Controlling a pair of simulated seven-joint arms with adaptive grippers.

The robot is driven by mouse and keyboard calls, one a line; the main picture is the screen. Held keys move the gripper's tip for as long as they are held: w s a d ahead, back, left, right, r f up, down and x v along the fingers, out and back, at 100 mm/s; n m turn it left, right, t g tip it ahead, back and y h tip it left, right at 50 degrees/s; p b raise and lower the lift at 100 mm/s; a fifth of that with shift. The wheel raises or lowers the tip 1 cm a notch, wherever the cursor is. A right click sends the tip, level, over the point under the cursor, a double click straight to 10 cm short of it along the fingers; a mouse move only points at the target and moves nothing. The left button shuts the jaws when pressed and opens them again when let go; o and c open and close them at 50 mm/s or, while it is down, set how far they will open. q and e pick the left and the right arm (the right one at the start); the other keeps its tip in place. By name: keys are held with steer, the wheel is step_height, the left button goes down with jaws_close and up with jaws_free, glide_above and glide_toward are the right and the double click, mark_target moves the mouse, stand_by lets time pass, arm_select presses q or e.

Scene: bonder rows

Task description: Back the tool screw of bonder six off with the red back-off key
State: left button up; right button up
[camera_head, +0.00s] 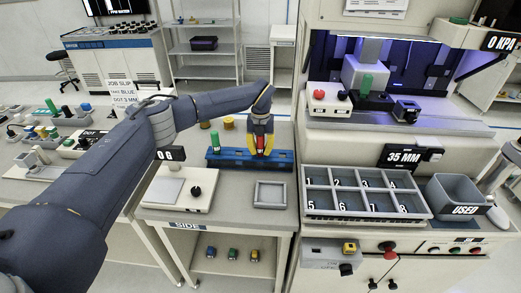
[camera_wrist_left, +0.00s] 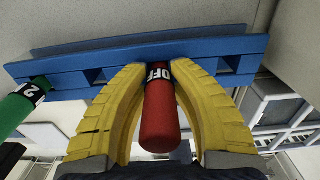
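The red back-off key (camera_wrist_left: 160,115) stands in a blue rack (camera_wrist_left: 110,62), with a black band marked OFF near its top end in the left wrist view. My left gripper (camera_head: 261,146) is over the rack in the head view. Its yellow fingers (camera_wrist_left: 160,72) close in on both sides of the red key and appear to touch it at the band. A green key (camera_wrist_left: 18,105), with a band marked 2, stands to the left in the same rack. The bonder (camera_head: 365,75) is at the right; its tool screw cannot be made out. My right gripper is not in view.
A numbered compartment tray (camera_head: 365,215) and a USED bin (camera_head: 462,188) sit before the bonder. A green-handled piece (camera_head: 367,82) stands in the bonder.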

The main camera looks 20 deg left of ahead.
arm_select(q)
jaws_close()
steer(key=shift+r, duration=0.1)
steer(key=shift+r, duration=3.65)
